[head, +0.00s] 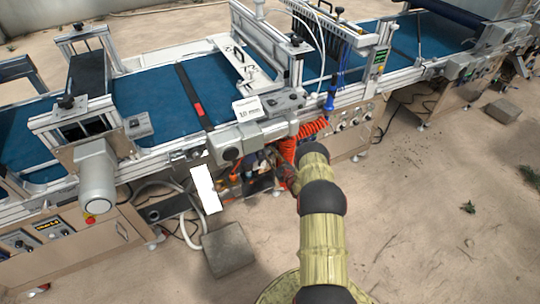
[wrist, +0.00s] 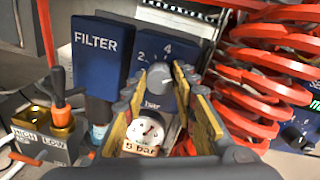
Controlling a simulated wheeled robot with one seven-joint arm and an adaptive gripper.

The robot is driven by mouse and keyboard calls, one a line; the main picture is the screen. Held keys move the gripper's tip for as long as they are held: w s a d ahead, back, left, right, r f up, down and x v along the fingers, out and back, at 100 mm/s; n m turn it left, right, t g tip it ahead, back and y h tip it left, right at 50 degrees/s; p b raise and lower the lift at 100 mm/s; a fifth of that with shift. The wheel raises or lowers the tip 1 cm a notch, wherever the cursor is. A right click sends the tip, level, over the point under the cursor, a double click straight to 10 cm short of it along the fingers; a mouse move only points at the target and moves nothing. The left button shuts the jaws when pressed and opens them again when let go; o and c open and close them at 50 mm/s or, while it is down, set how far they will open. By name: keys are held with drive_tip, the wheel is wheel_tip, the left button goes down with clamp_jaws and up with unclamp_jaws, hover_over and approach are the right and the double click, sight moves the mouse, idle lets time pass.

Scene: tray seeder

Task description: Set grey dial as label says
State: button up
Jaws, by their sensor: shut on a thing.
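The grey dial (wrist: 158,76) sits on the front of a blue box (wrist: 130,40) marked with the numbers 2 and 4 in the wrist view. My gripper (wrist: 160,84) is shut on the dial, with one yellow finger on each side. Any pointer mark on the dial is too small or hidden to read. Below it is a round white gauge (wrist: 148,130) with a red mark. A tan label (wrist: 140,149) under the gauge reads "5 bar". In the head view my gripper (head: 285,172) reaches in under the conveyor, and the dial cannot be made out there.
Left of the dial is a blue FILTER box (wrist: 97,48). Coiled red hose (wrist: 265,70) is close on the right. The conveyor (head: 150,92) lies above, and a grey block (head: 228,250) on the floor.

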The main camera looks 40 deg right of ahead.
drive_tip(key=shift+a+n+b, duration=0.1)
drive_tip(key=shift+n+b, duration=0.75)
drive_tip(key=shift+n, duration=1.55)
drive_tip(key=o, duration=1.2)
drive_tip(key=shift+c, duration=0.2)
drive_tip(key=s+a, duration=0.2)
drive_tip(key=s, duration=0.9)
drive_tip(key=shift+s+r, duration=0.2)
drive_tip(key=shift+s, duration=0.15)
